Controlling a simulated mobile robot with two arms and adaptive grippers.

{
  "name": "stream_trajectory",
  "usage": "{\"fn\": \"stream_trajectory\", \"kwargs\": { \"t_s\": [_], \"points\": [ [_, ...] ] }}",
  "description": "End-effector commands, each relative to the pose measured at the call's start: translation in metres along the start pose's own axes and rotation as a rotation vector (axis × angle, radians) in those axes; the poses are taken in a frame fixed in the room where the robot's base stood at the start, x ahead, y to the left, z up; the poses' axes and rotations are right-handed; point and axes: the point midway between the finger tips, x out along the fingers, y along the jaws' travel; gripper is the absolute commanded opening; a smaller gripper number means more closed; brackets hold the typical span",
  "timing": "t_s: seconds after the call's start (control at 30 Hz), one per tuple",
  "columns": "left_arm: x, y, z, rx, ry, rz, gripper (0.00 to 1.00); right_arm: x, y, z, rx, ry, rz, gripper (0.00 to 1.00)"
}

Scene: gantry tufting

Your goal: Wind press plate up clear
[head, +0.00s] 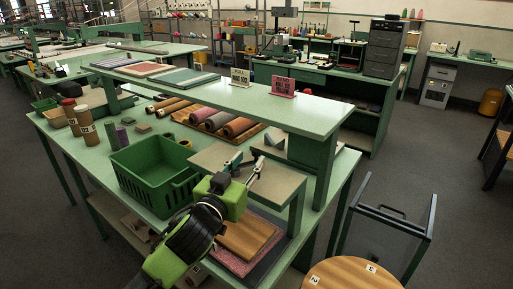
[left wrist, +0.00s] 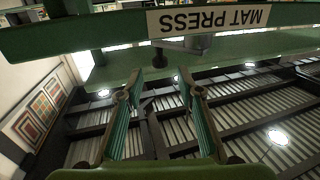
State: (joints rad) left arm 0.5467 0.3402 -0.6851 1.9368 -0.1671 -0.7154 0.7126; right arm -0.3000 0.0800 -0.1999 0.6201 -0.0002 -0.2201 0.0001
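My left gripper (head: 247,165) reaches in over the bench beside the press, its two fingers apart with nothing visible between them. In the left wrist view the open fingers (left wrist: 158,82) point towards a green beam (left wrist: 100,37) with an upside-down "MAT PRESS" label (left wrist: 208,19). A dark fitting (left wrist: 188,45) shows at the beam; I cannot tell whether it is the winding part. In the head view the press has a beige top (head: 279,187) on green legs. A brown board (head: 247,236) and pink mat (head: 226,258) lie below. The plate's height is unclear. My right gripper is not in view.
A green basket (head: 154,176) stands left of my arm. A raised green shelf (head: 225,95) spans the bench behind, with rolls under it. A dark-framed cart (head: 388,219) and a round wooden stool (head: 345,275) stand at the right.

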Motion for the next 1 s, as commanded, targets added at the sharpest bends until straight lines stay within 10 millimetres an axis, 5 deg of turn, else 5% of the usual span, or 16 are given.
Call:
{"fn": "stream_trajectory", "kwargs": {
  "t_s": [0.4,0.83,1.0],
  "points": [
    [0.056,0.000,-0.001,0.000,0.000,0.000,0.34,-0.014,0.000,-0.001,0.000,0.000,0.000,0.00],
    [0.063,0.000,0.000,0.000,0.001,0.000,0.34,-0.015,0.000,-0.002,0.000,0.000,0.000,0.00],
    [0.063,0.000,0.000,0.000,0.000,0.000,0.00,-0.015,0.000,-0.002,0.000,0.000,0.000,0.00]
  ]
}}
